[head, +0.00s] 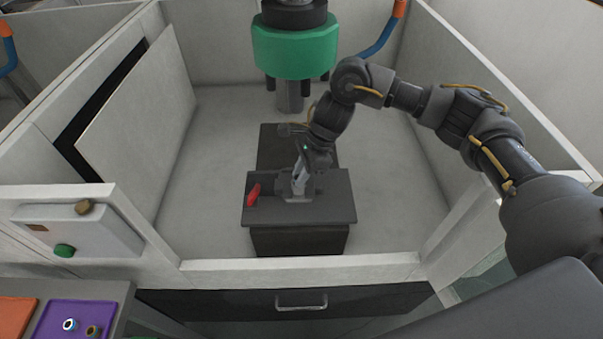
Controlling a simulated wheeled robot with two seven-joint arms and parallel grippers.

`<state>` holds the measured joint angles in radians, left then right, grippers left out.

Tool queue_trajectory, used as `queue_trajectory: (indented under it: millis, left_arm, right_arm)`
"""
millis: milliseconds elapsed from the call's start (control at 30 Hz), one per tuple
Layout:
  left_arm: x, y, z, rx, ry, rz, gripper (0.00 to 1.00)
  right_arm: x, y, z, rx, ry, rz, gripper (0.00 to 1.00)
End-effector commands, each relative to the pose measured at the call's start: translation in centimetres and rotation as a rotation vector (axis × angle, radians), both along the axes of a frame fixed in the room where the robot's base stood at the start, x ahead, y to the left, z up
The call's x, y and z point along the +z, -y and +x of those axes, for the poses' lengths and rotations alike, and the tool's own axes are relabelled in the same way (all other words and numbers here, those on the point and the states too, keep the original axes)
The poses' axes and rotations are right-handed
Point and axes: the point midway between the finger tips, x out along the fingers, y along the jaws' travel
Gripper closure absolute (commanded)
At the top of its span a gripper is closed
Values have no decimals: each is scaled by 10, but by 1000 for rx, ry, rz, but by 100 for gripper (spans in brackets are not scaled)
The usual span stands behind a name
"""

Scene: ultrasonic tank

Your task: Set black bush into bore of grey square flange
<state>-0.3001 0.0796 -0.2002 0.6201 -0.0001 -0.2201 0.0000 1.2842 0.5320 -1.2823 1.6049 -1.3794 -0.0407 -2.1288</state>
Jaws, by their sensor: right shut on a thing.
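My right gripper (299,183) reaches down from the right over the dark block in the middle of the enclosure. It is shut at the spot where a light grey piece (298,198), which looks like the grey square flange, sits on the block's top. The thing between its fingers is mostly hidden and looks to be the black bush. I cannot tell whether the bush is above the bore or in it. My left gripper is not in view.
The dark block (330,212) carries a red part (253,195) left of my gripper. A green-collared spindle head (295,50) hangs behind. Pale walls and a front rail (300,271) enclose the area. A purple tray (60,313) with small rings stands front left.

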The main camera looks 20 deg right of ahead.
Motion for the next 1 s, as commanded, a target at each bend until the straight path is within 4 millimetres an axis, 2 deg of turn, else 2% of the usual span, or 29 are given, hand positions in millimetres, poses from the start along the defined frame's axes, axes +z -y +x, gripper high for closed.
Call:
queue_trajectory:
  millis: [267,300,500,667,867,1000]
  left_arm:
    - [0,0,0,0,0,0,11]
    - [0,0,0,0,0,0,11]
    - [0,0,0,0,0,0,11]
    - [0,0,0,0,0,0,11]
    - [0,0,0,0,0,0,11]
    - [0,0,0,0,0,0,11]
  right_arm:
    - [0,0,0,0,0,0,100]
    - [0,0,0,0,0,1,80]
    - [0,0,0,0,0,0,56]
    - [0,0,0,0,0,1,56]
    - [0,0,0,0,0,0,34]
    - [0,0,0,0,0,0,34]
